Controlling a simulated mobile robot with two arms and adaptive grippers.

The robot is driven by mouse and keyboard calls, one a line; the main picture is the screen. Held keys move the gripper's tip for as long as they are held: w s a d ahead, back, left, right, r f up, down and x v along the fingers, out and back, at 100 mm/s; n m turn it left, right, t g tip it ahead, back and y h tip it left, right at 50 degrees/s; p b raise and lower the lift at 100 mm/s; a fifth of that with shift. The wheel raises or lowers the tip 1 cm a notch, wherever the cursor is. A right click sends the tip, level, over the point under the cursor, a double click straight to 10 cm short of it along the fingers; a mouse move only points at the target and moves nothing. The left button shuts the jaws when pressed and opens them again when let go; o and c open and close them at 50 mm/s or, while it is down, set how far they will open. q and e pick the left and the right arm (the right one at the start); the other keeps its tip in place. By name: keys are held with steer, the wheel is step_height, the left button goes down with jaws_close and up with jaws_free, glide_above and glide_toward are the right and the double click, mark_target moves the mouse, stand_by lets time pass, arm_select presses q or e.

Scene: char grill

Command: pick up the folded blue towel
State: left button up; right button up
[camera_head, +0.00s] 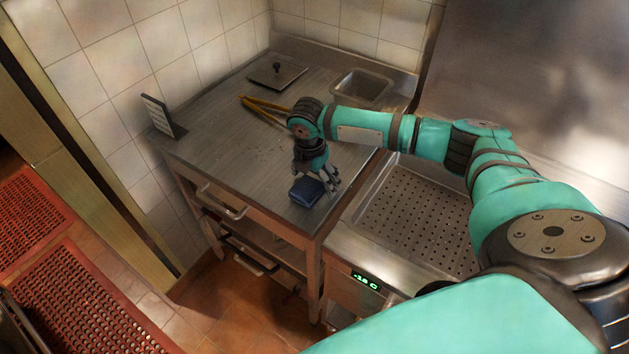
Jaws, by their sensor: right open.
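The folded blue towel (306,191) lies on the steel worktop (222,135), close to its front right corner. My right gripper (330,187) is open, its fingers pointing down right at the towel's upper right side. The fingers overlap the towel's edge in the picture; I cannot tell whether they touch it. My right arm reaches in from the right across the perforated basin. My left gripper is not in view.
Yellow-handled tongs (262,106), a square lid with a knob (277,72) and an inset pan (362,86) are farther back. A small sign (160,117) stands at the left edge. A perforated basin (415,215) adjoins on the right. The worktop's middle is clear.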

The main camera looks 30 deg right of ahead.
mark_target(318, 180)
steer(key=c, duration=1.3)
steer(key=shift+r, duration=0.1)
steer(key=shift+r, duration=0.35)
steer(key=shift+s+r+b, duration=0.25)
steer(key=shift+r+b, duration=0.2)
steer(key=shift+r, duration=0.2)
steer(key=shift+s+r+b, duration=0.25)
steer(key=shift+r+b, duration=0.15)
steer(key=shift+r, duration=0.2)
steer(key=s+b, duration=0.1)
steer(key=s, duration=0.3)
steer(key=s+r+b, duration=0.1)
steer(key=s, duration=0.8)
steer(key=shift+s+d+r+b, duration=0.2)
steer(key=shift+s+d+b, duration=0.05)
steer(key=shift+d+b, duration=0.15)
steer(key=shift+s+r, duration=0.15)
steer(key=shift+s, duration=0.65)
